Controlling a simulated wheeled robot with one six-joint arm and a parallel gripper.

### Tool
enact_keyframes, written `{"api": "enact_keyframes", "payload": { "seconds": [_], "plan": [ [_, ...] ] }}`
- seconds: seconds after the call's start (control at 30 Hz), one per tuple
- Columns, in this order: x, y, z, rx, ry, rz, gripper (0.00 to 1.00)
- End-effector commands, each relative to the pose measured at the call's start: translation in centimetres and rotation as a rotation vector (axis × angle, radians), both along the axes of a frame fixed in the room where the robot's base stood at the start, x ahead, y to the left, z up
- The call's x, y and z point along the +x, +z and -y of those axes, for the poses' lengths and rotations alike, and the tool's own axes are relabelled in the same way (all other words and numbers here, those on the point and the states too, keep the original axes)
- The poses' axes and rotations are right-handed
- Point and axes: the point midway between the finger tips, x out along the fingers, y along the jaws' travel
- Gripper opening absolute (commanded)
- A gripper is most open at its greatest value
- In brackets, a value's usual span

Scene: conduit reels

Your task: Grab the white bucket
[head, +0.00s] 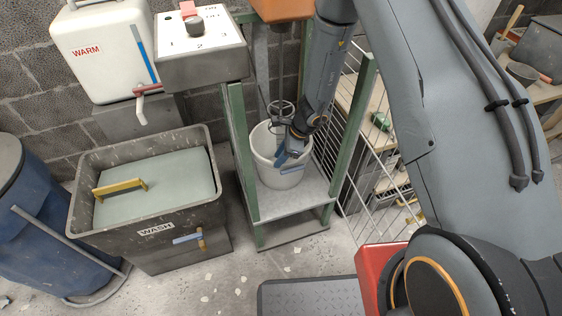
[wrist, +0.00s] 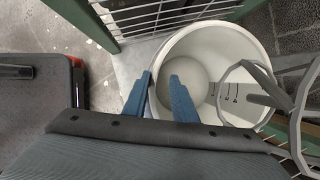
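The white bucket (head: 268,176) stands upright on the grey shelf of a green-framed stand in the head view. In the wrist view the bucket (wrist: 215,42) is seen from above, with its pale inside and several dark marks on the inner wall. My gripper (head: 284,162) is at the bucket's near right side, pointing down. In the wrist view its blue fingers (wrist: 161,80) are apart, one outside the bucket's rim and one over the inside. The near rim lies between them, partly hidden by the gripper. I cannot tell whether either finger touches the wall.
Green posts (head: 243,150) and a wire mesh panel (head: 350,165) flank the stand. A grey wash tub (head: 150,215) is at left. A red box (head: 375,270) is at front.

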Motion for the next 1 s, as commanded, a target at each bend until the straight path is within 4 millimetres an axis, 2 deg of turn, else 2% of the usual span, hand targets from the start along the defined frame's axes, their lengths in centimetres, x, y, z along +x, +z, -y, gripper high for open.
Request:
{"api": "enact_keyframes", "payload": {
  "seconds": [0.2,0.47,0.5,0.63,1.0],
  "plan": [
    [0.3,-2.3,-0.9,0.0,0.0,-0.001,0.25],
    [0.4,-2.6,-1.0,0.0,0.001,0.0,0.25],
    [0.4,-2.6,-1.0,0.0,0.001,0.0,0.23],
    [0.4,-2.6,-1.0,0.0,0.001,0.0,0.01],
    [0.4,-2.5,-1.0,0.0,0.001,0.0,0.0]
  ]
}}
